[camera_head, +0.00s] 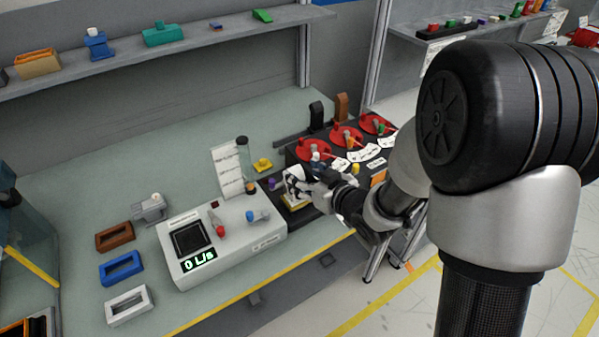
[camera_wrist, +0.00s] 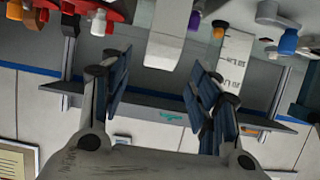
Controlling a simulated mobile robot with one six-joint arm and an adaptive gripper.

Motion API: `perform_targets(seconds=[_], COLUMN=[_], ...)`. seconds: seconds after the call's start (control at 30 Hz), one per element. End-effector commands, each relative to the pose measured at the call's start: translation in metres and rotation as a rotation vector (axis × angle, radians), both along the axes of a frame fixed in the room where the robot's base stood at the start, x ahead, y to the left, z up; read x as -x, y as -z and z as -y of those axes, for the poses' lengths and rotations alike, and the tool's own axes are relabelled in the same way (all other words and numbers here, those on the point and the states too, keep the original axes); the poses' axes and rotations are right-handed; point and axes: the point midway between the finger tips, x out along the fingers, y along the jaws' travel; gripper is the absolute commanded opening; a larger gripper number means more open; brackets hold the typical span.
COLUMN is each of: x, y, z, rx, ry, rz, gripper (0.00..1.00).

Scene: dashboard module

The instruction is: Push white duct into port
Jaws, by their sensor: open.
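My gripper (camera_head: 297,187) is at the near left end of the black panel, and its fingers are small and partly hidden by the wrist in the head view. In the wrist view my gripper (camera_wrist: 162,90) has its blue-padded fingers wide apart with nothing between them. A white block (camera_wrist: 167,30) with tan edges lies beyond the gap, apart from the pads. I cannot tell whether it is the white duct. A pale yellowish piece (camera_head: 294,203) shows under the fingers. A white rectangular hollow frame (camera_head: 131,316) lies on the bench at front left. No port is clearly recognisable.
A white box (camera_head: 237,257) with a "0 L/s" display and levers stands left of my gripper. Blue (camera_head: 122,279) and brown (camera_head: 115,246) frames lie farther left. Red discs (camera_head: 312,149) with knobs top the black panel.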

Motion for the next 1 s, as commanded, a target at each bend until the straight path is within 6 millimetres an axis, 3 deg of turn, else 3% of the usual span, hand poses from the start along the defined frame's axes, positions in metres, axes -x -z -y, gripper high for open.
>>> perform_targets(seconds=[0.3,0.87,1.0], x=[0.03,0.031,0.029], y=[-0.015,-0.017,-0.029], z=[0.021,0.023,0.041], rx=[-0.001,0.005,0.071], ry=[0.0,0.004,0.066], rz=[0.001,0.0,-0.012], gripper=[0.56,0.56,0.56])
